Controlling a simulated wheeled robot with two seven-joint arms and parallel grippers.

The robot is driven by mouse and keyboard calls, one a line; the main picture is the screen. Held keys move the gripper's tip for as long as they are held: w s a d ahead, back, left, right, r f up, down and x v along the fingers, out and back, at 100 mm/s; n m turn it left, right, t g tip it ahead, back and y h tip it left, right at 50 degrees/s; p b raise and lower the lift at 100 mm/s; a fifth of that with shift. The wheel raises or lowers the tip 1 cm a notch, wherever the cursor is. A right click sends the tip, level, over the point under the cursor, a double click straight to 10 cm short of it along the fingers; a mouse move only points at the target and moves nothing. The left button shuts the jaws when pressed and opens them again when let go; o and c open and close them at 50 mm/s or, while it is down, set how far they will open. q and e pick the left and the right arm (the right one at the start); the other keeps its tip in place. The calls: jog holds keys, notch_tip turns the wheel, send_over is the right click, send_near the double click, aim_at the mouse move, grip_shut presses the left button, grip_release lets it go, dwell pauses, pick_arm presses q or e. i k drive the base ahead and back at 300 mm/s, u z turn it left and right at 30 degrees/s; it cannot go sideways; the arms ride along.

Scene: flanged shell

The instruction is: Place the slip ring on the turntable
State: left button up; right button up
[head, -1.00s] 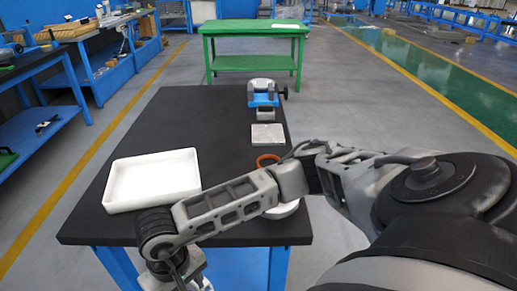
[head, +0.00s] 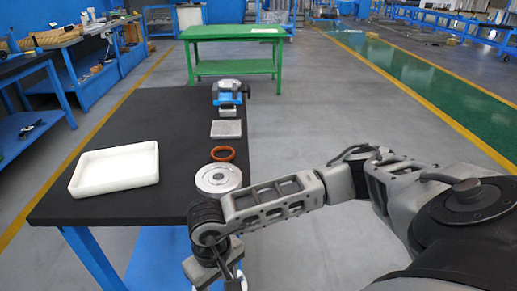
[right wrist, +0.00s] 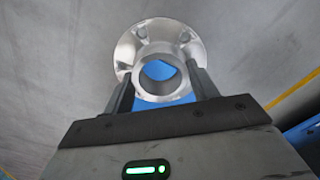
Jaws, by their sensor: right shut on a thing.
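The slip ring, a silver flanged metal part with a round hub and holes in its flange, shows in the right wrist view (right wrist: 160,48). My right gripper (right wrist: 162,86) is shut on it, one finger on each side of the hub. In the head view my right gripper (head: 234,277) points down just off the table's front edge, partly cut off by the frame; I cannot make out the slip ring there. The turntable (head: 218,178), a round silver-white disc, lies flat near the table's front right corner with its top bare. My left gripper is not in view.
On the black table (head: 165,115), an orange ring (head: 223,154) lies just behind the turntable. Behind it are a grey plate (head: 226,129) and a blue vise (head: 228,97). A white tray (head: 117,184) stands at the left. The table's middle is clear.

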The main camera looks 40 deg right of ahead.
aim_at(228, 83)
jog(key=z, duration=2.25)
jog(key=i, duration=4.8)
jog(key=u, duration=4.35)
